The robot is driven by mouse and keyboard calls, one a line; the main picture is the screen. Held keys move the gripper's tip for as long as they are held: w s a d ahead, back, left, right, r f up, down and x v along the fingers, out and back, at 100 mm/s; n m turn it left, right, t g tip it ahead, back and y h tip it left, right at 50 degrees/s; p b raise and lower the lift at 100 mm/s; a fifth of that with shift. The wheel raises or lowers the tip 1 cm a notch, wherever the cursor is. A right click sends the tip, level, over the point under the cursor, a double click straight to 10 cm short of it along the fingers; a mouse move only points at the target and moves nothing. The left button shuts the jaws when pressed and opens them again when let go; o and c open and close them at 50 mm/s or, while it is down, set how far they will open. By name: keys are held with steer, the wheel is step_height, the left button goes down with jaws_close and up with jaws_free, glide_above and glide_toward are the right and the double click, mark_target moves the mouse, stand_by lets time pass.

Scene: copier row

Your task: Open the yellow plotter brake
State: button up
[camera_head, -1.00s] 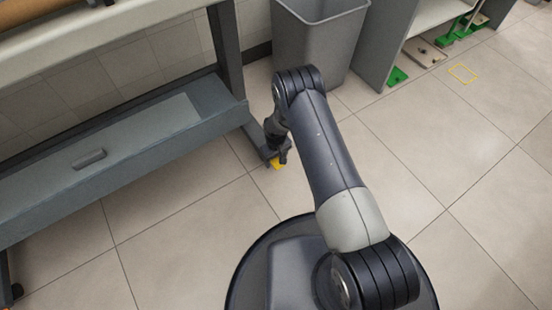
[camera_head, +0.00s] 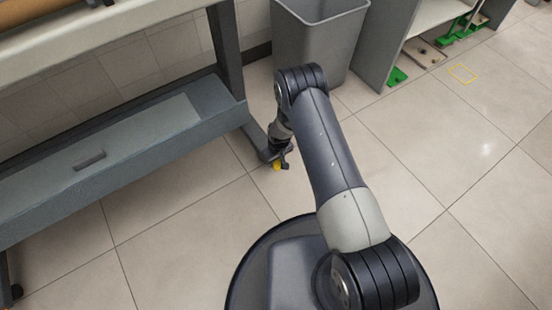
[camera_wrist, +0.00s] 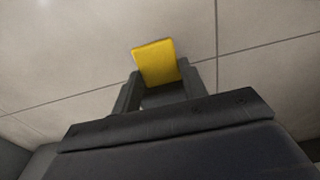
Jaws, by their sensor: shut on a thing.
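The yellow plotter brake (camera_head: 277,166) is a small tab low at the foot of the grey plotter stand (camera_head: 228,55), just above the floor. In the wrist view the yellow brake (camera_wrist: 155,62) shows as a flat plate at my fingertips. My gripper (camera_wrist: 157,82) is shut on it, with one dark finger at each side. In the head view my gripper (camera_head: 281,161) reaches down by the stand's foot and covers part of the brake. The caster behind the brake is mostly hidden.
A grey bin (camera_head: 318,40) stands behind my arm, near the stand. A grey cabinet (camera_head: 385,45) with green pieces (camera_head: 397,76) at its base is at the upper right. Tiled floor to the right is clear.

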steer(key=shift+s+f+t+b, duration=0.1)
steer(key=shift+f+t+b, duration=0.15)
steer(key=shift+t+b, duration=0.2)
steer(key=shift+y, duration=0.3)
steer(key=o, duration=1)
steer(key=shift+r, duration=0.1)
steer(key=p+v, duration=0.4)
steer(key=v, duration=0.6)
steer(key=shift+s+d+r, duration=0.1)
steer(key=shift+s+r, duration=0.1)
steer(key=shift+r, duration=0.15)
